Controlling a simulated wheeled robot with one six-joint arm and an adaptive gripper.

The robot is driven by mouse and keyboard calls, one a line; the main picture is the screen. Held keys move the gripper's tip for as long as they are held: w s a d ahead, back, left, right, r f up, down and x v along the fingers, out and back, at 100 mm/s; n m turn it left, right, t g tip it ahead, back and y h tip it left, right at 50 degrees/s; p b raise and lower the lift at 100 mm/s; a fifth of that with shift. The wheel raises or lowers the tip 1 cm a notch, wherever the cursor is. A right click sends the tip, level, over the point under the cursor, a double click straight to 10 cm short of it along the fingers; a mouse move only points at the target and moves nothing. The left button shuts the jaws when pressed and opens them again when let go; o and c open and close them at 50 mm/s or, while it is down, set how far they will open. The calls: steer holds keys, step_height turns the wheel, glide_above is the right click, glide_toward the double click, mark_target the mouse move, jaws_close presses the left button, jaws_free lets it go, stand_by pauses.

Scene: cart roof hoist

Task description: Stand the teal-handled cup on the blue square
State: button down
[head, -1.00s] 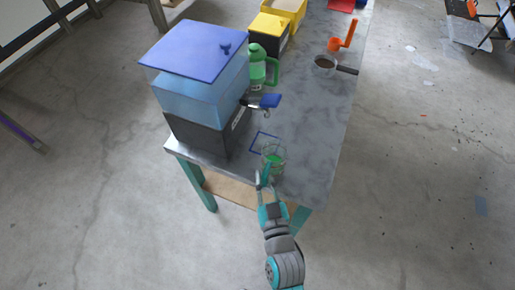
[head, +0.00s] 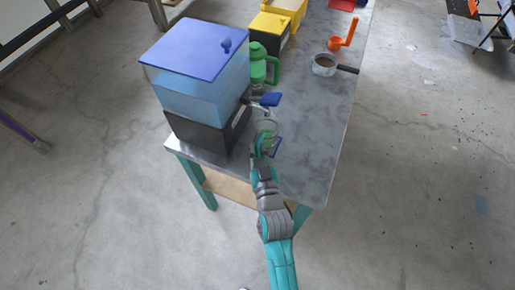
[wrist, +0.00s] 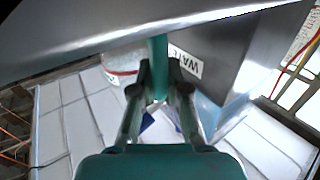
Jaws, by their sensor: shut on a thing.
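The clear cup (head: 267,127) is in front of the dispenser's tap in the head view, over or just past the blue square. My gripper (head: 259,148) is shut on its teal handle, which stands upright between my fingertips (wrist: 160,68) in the wrist view. A part of the cup (wrist: 121,66) shows left of the fingers there. The blue square (head: 278,147) is an outline on the table, mostly hidden by the cup and my gripper; its right corner shows. I cannot tell whether the cup touches the table.
The water dispenser (head: 195,92) with blue lid and black base stands close on the left, its blue tap lever (head: 270,99) just beyond the cup. A green bottle (head: 259,65), a yellow-topped box (head: 270,32), a pan (head: 324,65) and an orange scoop (head: 345,38) stand farther back. The table's right side is clear.

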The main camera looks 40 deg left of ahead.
steer(key=shift+f, duration=0.1)
steer(key=c, duration=1.2)
jaws_free()
steer(key=v, duration=1.2)
